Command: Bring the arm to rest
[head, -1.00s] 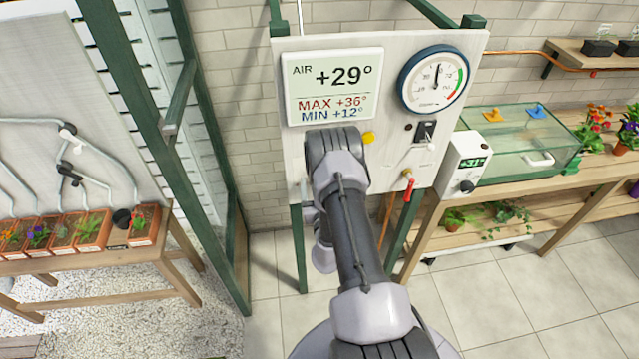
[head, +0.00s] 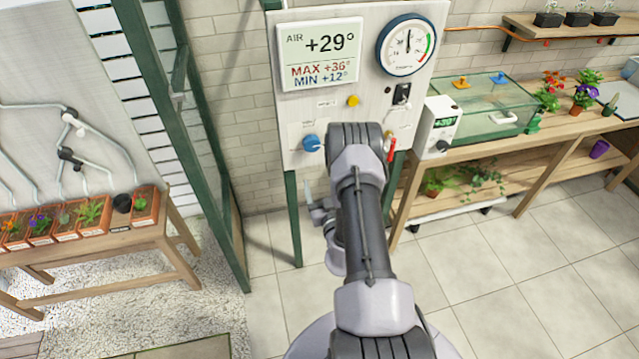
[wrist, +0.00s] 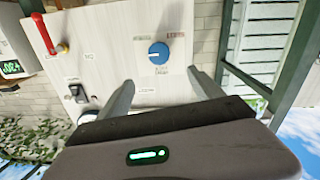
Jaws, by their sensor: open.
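My gripper (wrist: 160,76) is open in the wrist view, with its two grey fingers apart and nothing between them. It points toward the white control panel (wrist: 115,30), and a blue knob (wrist: 158,53) shows beyond the fingertips. In the head view my arm reaches forward in front of the panel's lower part, its bent joint below the panel's labels. My gripper is mostly hidden behind the arm there. The blue knob (head: 310,143) shows just left of the arm, apart from it.
The panel (head: 290,110) carries a display, a round gauge (head: 406,45), a yellow button (head: 353,101) and a red lever (head: 390,150). A wooden bench (head: 560,140) with a glass case stands right; a table with potted plants (head: 80,240) stands left. Tiled floor (head: 510,270) is open at right.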

